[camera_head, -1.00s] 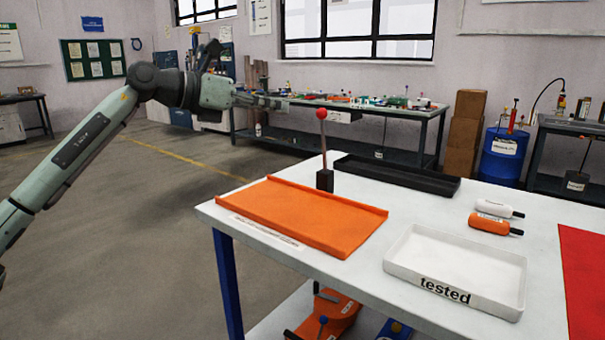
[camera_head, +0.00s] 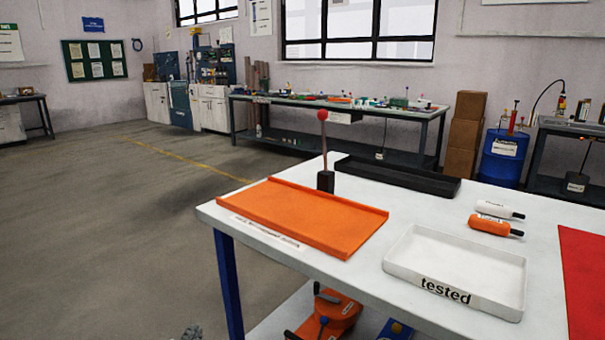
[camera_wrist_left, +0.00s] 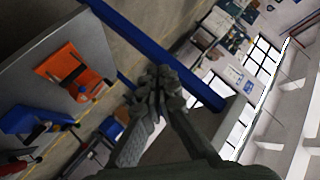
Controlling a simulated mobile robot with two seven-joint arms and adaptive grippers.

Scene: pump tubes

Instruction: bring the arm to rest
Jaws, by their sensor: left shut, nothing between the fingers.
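My left gripper (camera_wrist_left: 157,92) shows in the left wrist view with its fingers together and nothing between them. In the head view only a small grey tip of it (camera_head: 190,333) shows at the bottom edge, left of the table's blue leg. The rest of my left arm is out of the head view. My right gripper is in neither view.
The white table (camera_head: 375,250) bears an orange tray (camera_head: 310,217), a red-knobbed lever (camera_head: 324,150), a black tray (camera_head: 398,177), a white "tested" tray (camera_head: 455,268) and two small bottles. An orange device (camera_wrist_left: 70,68) shows in the wrist view. Floor left of the table is clear.

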